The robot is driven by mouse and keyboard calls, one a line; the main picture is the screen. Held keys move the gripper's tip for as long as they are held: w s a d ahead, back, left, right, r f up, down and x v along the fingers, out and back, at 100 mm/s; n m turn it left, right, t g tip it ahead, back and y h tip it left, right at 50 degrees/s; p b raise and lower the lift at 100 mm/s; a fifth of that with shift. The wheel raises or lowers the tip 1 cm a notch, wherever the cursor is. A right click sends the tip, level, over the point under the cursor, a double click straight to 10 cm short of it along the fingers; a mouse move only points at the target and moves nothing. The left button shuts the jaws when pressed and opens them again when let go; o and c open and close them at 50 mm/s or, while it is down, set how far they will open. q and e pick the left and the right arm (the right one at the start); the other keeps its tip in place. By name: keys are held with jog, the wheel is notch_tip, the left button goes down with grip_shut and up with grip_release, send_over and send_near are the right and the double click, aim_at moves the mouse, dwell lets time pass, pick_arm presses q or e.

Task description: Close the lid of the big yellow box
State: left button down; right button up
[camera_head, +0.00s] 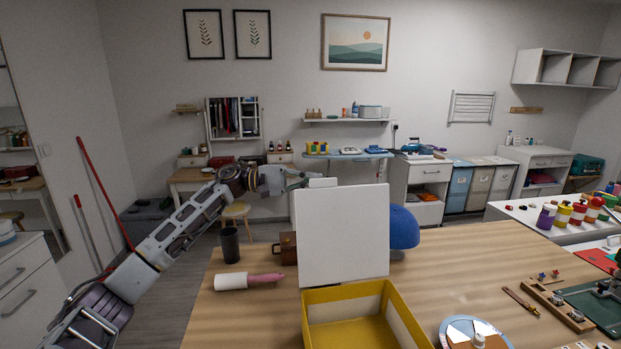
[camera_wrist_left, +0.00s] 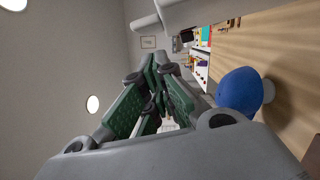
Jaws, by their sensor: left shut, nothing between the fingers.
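The big yellow box (camera_head: 366,290) stands on the wooden table, with yellow walls and an open top. Its white lid (camera_head: 343,235) stands upright at the back of the box. My left gripper (camera_head: 314,181) is just above and behind the lid's top edge, shut and empty; its tip is partly hidden by the lid. In the left wrist view my green-padded fingers (camera_wrist_left: 155,100) are close together with nothing held. I cannot tell whether the gripper touches the lid. My right gripper is not in view.
A blue cap-like dome (camera_head: 404,228) is behind the lid on the right, and it also shows in the left wrist view (camera_wrist_left: 239,93).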

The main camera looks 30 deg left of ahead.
pick_arm(q)
jog(key=shift+s+d+r, duration=0.2)
jog(key=shift+s+d, duration=0.25)
jog(key=shift+s, duration=0.1)
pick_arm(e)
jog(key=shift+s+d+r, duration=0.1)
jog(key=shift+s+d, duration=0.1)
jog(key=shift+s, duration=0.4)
pick_arm(q)
jog(key=shift+d, duration=0.15)
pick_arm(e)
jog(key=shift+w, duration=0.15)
